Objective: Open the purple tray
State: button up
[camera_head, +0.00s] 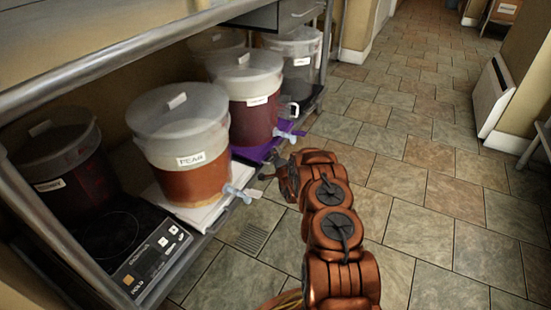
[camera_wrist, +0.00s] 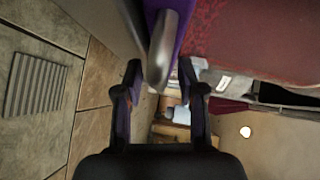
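The purple tray (camera_head: 262,147) lies on the low shelf under a bucket with dark red contents in the head view. In the wrist view, the purple edge of the tray (camera_wrist: 181,38) runs down from the top, with a rounded grey metal handle (camera_wrist: 162,52) on its front. My gripper (camera_wrist: 163,84) is open, with its dark fingers apart on either side of the handle's lower end. I cannot tell whether either finger touches it. In the head view my gripper (camera_head: 284,178) is beside the tray's front, partly hidden by my arm.
The red bucket (camera_head: 246,82) has a tap overhanging the tray's front. The pear bucket (camera_head: 178,122) stands on a white tray (camera_head: 185,211) with its tap sticking out. Tiled floor (camera_head: 420,200) to the right is clear.

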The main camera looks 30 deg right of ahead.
jog(key=shift+c, duration=0.3)
grip_shut()
